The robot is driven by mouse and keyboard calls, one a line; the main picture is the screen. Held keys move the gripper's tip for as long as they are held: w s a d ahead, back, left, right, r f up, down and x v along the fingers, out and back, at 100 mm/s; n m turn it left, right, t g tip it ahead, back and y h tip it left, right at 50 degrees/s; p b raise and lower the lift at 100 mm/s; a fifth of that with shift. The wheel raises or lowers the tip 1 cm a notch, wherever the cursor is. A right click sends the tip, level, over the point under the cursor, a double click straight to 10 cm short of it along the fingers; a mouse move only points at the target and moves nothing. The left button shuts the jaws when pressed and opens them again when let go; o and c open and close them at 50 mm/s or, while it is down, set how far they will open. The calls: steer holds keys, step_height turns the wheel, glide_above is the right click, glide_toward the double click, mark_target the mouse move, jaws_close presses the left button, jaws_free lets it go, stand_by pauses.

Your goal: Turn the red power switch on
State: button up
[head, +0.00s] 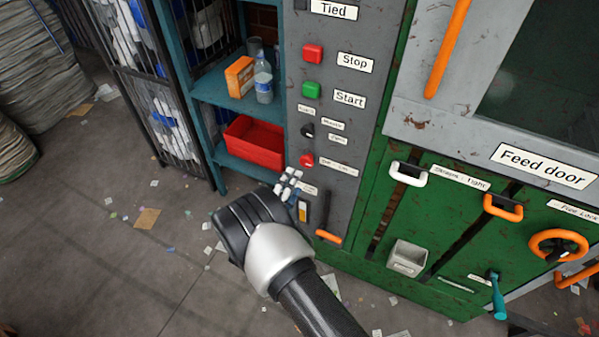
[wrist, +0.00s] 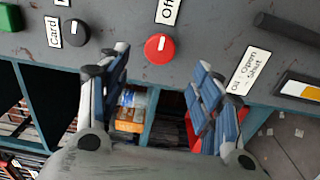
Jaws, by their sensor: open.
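The red power switch is a round red knob (head: 307,160) on the grey control panel (head: 340,205), below a small black knob. In the wrist view the red knob (wrist: 157,50) shows a short white mark on its face, pointing towards a label that begins "Off" and is cut by the picture's edge. My gripper (head: 291,181) is just below the red knob in the head view. In the wrist view my gripper (wrist: 160,63) is open, with one finger to each side of the red knob. Nothing is between the fingers; I cannot tell how far they are from the panel.
The black knob (head: 307,130), green Start button (head: 311,90) and red Stop button (head: 313,54) are above. An orange-ended lever (head: 328,237) is below. Left is a teal shelf (head: 222,98) with a red bin (head: 254,143). Right is the green machine (head: 372,190). Litter lies on the floor.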

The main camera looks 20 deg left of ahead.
steer(key=shift+s+a, duration=0.1)
steer(key=shift+s, duration=1.6)
steer(key=w+d+r+m+g+h, duration=0.2)
steer(key=w+d+r+m+h, duration=0.15)
steer(key=d+r, duration=0.4)
steer(key=w+d+r+m+g+h, duration=0.25)
steer(key=d+r+h, duration=0.25)
steer(key=d+r, duration=0.25)
steer(key=s+d+r+m+g+h, duration=0.1)
steer(key=s+d+r+m+g, duration=0.2)
steer(key=d, duration=0.4)
steer(key=s+d+r+m+g, duration=0.15)
steer(key=d+r+g, duration=0.25)
steer(key=d, duration=0.4)
steer(key=s+d+r+m+g+y, duration=0.35)
steer(key=s+d+r+g, duration=0.2)
steer(key=s+d, duration=0.55)
steer(key=s+a+r+m+t+y, duration=0.1)
steer(key=s+t+y, duration=0.1)
steer(key=s, duration=0.5)
steer(key=s+a+r+m+t+y, duration=0.1)
steer(key=s+a+r+m+y, duration=0.1)
steer(key=s+y, duration=0.3)
steer(key=s, duration=0.2)
steer(key=shift+s+r+t, duration=0.15)
steer(key=shift+s+t, duration=0.2)
steer(key=shift+t, duration=0.05)
